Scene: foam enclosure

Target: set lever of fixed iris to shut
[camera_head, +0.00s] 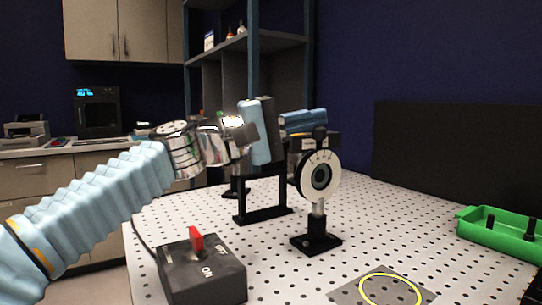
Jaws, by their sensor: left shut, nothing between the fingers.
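The fixed iris (304,181) stands upright on a post with a black base on the perforated table. It has a white marked dial face and a dark opening in the middle. A dark piece shows at the top of its dial; I cannot clearly tell whether this is the lever or my fingertip. My left gripper (318,140) reaches in from the left, behind and just above the top of the iris. Its fingers are shut with nothing between them. Whether they touch the lever is not clear. My right gripper is not in view.
A black switch box (205,275) with a red switch stands at the front left. A black frame (263,214) stands left of the iris. A green tray (505,235) is at the right. A yellow ring mark (362,285) lies at the front. A dark panel (450,150) stands behind.

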